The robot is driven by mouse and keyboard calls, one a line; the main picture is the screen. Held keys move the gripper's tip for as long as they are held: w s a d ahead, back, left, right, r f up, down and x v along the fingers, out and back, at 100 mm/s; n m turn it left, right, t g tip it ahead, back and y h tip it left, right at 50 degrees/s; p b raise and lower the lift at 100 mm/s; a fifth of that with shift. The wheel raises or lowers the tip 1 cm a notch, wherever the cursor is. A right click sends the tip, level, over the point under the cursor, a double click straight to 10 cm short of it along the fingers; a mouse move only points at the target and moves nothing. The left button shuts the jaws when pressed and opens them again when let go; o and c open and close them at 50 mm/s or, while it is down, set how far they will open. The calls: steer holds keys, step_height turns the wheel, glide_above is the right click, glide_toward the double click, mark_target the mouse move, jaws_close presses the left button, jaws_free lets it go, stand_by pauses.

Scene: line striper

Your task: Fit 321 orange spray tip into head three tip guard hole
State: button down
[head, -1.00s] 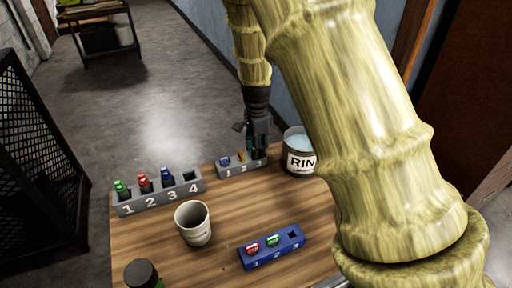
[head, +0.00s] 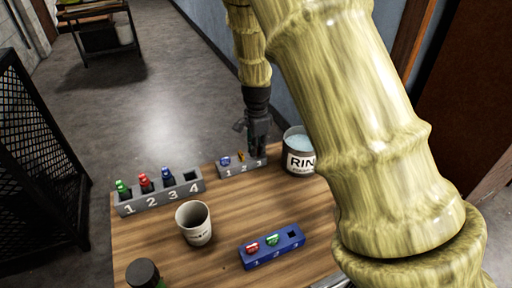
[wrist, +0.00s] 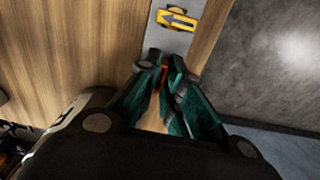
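My gripper (head: 258,153) points down over the right end of a small grey numbered block (head: 231,173), by its third place. In the wrist view its teal fingers (wrist: 164,70) are close together with a small orange-red piece (wrist: 164,75) between their tips. This may be the orange spray tip; most of it is hidden, and contact with the fingers cannot be told. A yellow-orange tip with an arrow (wrist: 177,19) sits beside it, and a blue tip (head: 225,161) is at place 1. A blue block (head: 272,256) holds a red tip (head: 252,247) and a green tip (head: 272,240); its right hole (head: 292,234) is empty.
A grey four-place rack (head: 160,200) holds green, red and blue items; place 4 is empty. A white cup (head: 196,226) stands mid-table. A tin marked RIN (head: 298,160) is close right of my gripper. A dark-capped bottle (head: 143,272) is at the front left.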

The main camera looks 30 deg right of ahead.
steer(key=shift+r+p, duration=0.65)
steer(key=shift+p, duration=0.2)
stand_by(0.6)
steer(key=shift+r+p, duration=2.2)
steer(key=shift+r, duration=0.25)
